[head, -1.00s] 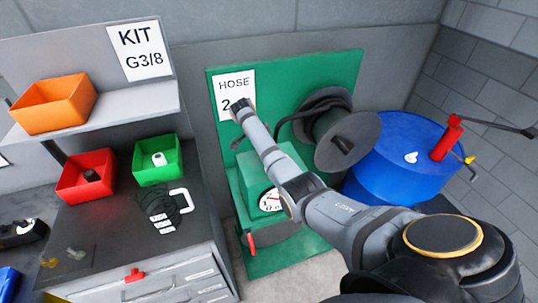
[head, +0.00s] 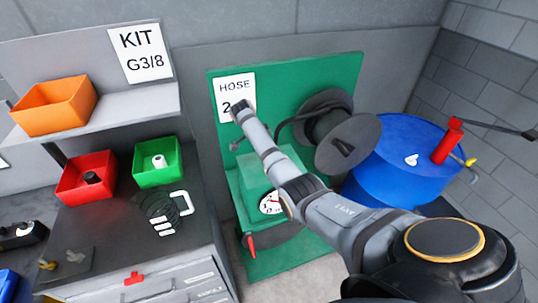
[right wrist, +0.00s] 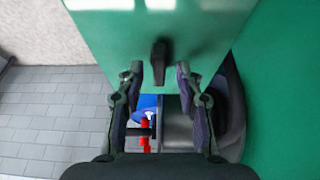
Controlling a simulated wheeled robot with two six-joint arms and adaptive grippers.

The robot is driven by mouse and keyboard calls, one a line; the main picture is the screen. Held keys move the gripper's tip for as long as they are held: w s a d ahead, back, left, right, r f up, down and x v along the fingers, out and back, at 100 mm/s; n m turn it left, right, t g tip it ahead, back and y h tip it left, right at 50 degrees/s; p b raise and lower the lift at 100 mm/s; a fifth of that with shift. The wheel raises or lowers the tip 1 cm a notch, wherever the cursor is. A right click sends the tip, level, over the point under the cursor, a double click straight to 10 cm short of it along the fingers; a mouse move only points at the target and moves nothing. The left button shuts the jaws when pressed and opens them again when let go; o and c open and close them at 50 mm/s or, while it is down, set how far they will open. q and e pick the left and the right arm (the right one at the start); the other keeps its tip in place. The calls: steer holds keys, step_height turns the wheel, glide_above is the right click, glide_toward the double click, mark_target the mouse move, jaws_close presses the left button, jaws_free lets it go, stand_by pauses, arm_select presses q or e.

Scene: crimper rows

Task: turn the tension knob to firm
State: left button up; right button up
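The black tension knob (right wrist: 159,60) shows in the right wrist view as an upright bar on a green panel (right wrist: 105,35). My right gripper (right wrist: 159,78) is open, its fingers on either side of the knob's lower end and apart from it. I cannot tell how deep the knob sits between them. In the head view my right arm reaches across the green hose stand and hides part of it. A white dial (head: 269,203) with black and red marks is partly covered by that arm, and its reading is unclear. My left gripper is not in view.
A black hose reel (head: 348,144) and a blue drum (head: 395,150) with a red pump (head: 447,140) stand right of the arm. A red lever (head: 251,243) juts from the stand's front. A bench with red (head: 72,187) and green (head: 150,178) bins is at left.

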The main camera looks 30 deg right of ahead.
steer(key=v, duration=0.7)
steer(key=shift+r, duration=0.25)
steer(key=shift+a, duration=0.1)
